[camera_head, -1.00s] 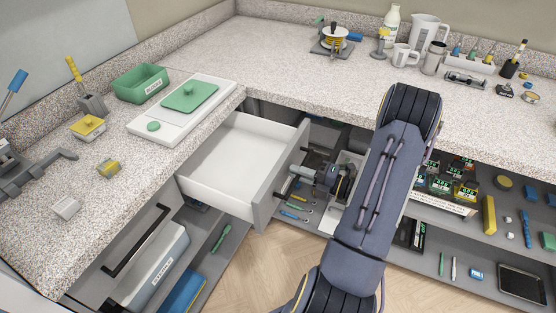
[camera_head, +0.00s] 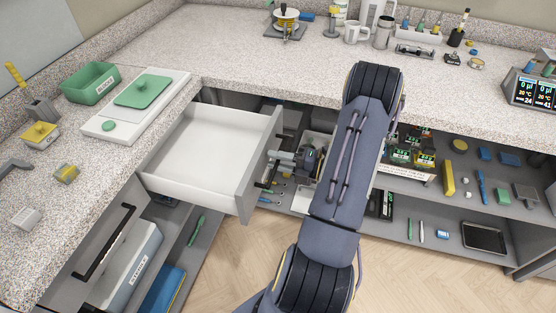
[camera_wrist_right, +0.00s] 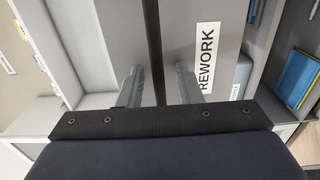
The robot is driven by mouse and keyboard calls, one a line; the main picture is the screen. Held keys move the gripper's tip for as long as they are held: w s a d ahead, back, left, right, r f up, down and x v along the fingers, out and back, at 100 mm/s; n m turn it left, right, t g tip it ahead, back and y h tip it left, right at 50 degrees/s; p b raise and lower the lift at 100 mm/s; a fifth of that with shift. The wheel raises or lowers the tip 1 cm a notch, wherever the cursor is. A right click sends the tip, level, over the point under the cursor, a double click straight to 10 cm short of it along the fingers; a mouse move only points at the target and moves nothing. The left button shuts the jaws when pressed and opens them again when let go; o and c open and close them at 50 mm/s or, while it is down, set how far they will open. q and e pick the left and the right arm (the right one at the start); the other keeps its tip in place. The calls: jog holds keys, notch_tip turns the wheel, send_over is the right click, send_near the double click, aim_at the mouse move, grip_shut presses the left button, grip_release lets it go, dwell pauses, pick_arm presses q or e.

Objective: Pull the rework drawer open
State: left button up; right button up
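The rework drawer (camera_head: 195,150) stands pulled well out from under the left counter, its white inside bare. Its front panel carries a REWORK label (camera_wrist_right: 205,62) in the right wrist view. A dark vertical bar, the drawer handle (camera_wrist_right: 154,40), runs between the two fingers of my right gripper (camera_wrist_right: 160,85). In the head view my right gripper (camera_head: 277,165) is at the outer side of the drawer front, partly hidden by my arm. The gripper moves together with the drawer, so it appears shut on the handle, though the finger contact is not clear. My left gripper is not in view.
A lower-left drawer with a black handle (camera_head: 105,240) is beside the rework drawer. Shelves with small items are at right. The wooden floor (camera_head: 235,250) is clear.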

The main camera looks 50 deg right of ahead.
jog(key=shift+s, duration=0.1)
jog(key=v, duration=0.7)
jog(key=shift+s, duration=0.3)
jog(key=shift+d, duration=0.15)
